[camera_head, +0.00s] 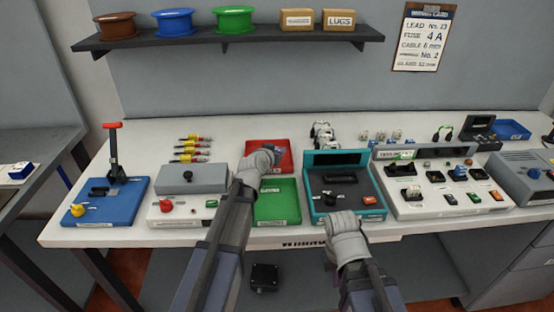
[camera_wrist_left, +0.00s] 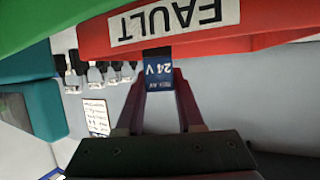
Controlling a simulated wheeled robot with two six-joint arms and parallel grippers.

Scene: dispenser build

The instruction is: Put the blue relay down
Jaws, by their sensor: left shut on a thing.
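The blue relay (camera_wrist_left: 158,70), marked 24 V, is between the fingers of my left gripper (camera_wrist_left: 160,88) in the left wrist view. My left gripper is shut on it. The red tray (camera_wrist_left: 240,45) with a FAULT label is right beside the relay in that view; I cannot tell if they touch. In the head view my left gripper (camera_head: 274,152) is over the red tray (camera_head: 285,163), and the glove-like wrist hides the relay. My right gripper (camera_head: 345,222) is in front of the teal tester; its fingers are not clear.
A green tray (camera_head: 277,208) lies in front of the red tray. The teal tester (camera_head: 325,206) stands to the right, with a cream panel (camera_head: 440,208) of sockets beyond it. A grey-lidded box (camera_head: 180,180) and a blue press base (camera_head: 125,200) stand left.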

